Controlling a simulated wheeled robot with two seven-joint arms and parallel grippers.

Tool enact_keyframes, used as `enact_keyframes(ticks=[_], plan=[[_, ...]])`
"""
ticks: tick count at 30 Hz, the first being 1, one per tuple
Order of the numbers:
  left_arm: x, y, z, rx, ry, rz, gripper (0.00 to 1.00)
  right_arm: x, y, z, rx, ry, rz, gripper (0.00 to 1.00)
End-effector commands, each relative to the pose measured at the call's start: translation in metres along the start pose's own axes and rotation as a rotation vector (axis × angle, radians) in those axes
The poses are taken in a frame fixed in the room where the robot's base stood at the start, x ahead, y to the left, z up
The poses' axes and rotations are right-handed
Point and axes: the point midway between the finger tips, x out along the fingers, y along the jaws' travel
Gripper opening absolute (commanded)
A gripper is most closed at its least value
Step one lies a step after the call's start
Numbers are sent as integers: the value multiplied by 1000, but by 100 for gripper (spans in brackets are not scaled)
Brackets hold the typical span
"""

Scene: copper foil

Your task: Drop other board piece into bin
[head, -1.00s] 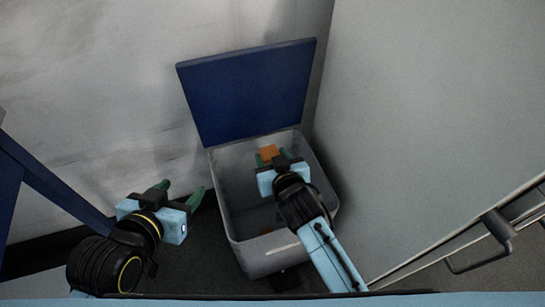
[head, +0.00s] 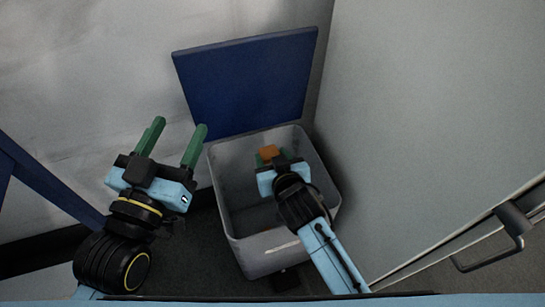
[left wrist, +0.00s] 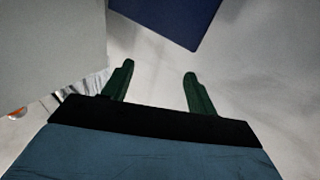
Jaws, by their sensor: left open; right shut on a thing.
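The grey bin (head: 228,222) stands on the floor with its blue lid (head: 245,85) raised against the wall. My right gripper (head: 270,156) is over the bin's opening, shut on an orange-brown board piece (head: 268,152). The gripper partly hides the piece. My left gripper (head: 174,140) is open and empty, to the left of the bin, fingers pointing up in the picture. In the left wrist view its green fingers (left wrist: 160,85) are apart with nothing between them.
A pale wall (head: 90,90) is behind, and a large grey panel (head: 430,120) rises close to the bin's right. A handle (head: 493,250) is at the lower right. A blue beam (head: 45,190) slopes at the left. Dark floor shows left of the bin.

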Motion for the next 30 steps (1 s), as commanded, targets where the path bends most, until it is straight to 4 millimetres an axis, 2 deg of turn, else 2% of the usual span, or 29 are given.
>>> enact_keyframes(ticks=[6, 7, 12, 13, 23, 30], plan=[[0, 0, -1, 0, 2, 0, 58, 0, 0, 0, 0, 1, 0, 27], [0, 0, 0, 0, 2, 0, 58, 0, 0, 0, 0, 1, 0, 50], [0, 0, 0, 0, 1, 0, 58, 0, 0, 0, 0, 1, 0, 72], [0, 0, 0, 0, 1, 0, 58, 0, 0, 0, 0, 1, 0, 74], [0, 0, 0, 0, -8, 0, 58, -2, 0, 0, 0, 0, 0, 74], [-5, -6, 28, 6, -186, -15, 58, -17, 0, -1, 1, -2, 0, 74]])
